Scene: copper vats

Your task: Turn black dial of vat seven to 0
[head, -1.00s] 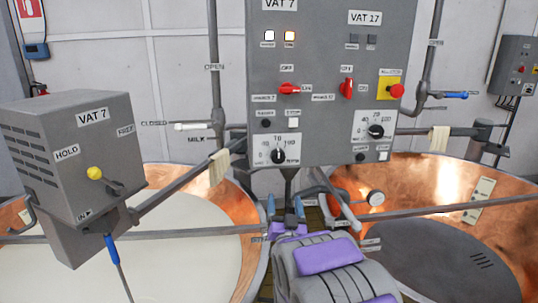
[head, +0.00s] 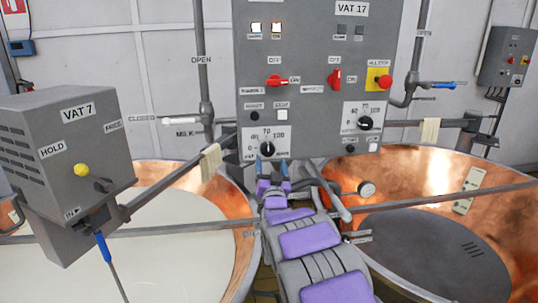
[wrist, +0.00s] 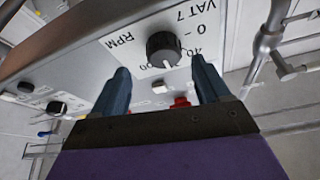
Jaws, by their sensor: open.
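The black dial (head: 267,149) of vat seven sits on a white scale plate at the lower left of the grey control panel. In the wrist view the dial (wrist: 163,48) is just beyond the fingertips, on a plate marked "VAT 7" and "RPM". A white mark shows on its lower edge there, near the larger-number side of the scale rather than the 0. My gripper (head: 272,163) is in front of and just below the dial. In the wrist view my gripper (wrist: 161,77) is open, its two dark fingers apart and nothing between them.
Vat 17's dial (head: 365,123) is to the right on the panel (head: 310,60). Red switches (head: 277,80) and a red stop button (head: 384,82) are above. A grey vat 7 box (head: 65,150) stands at left. Copper vats (head: 330,185) lie either side of my arm.

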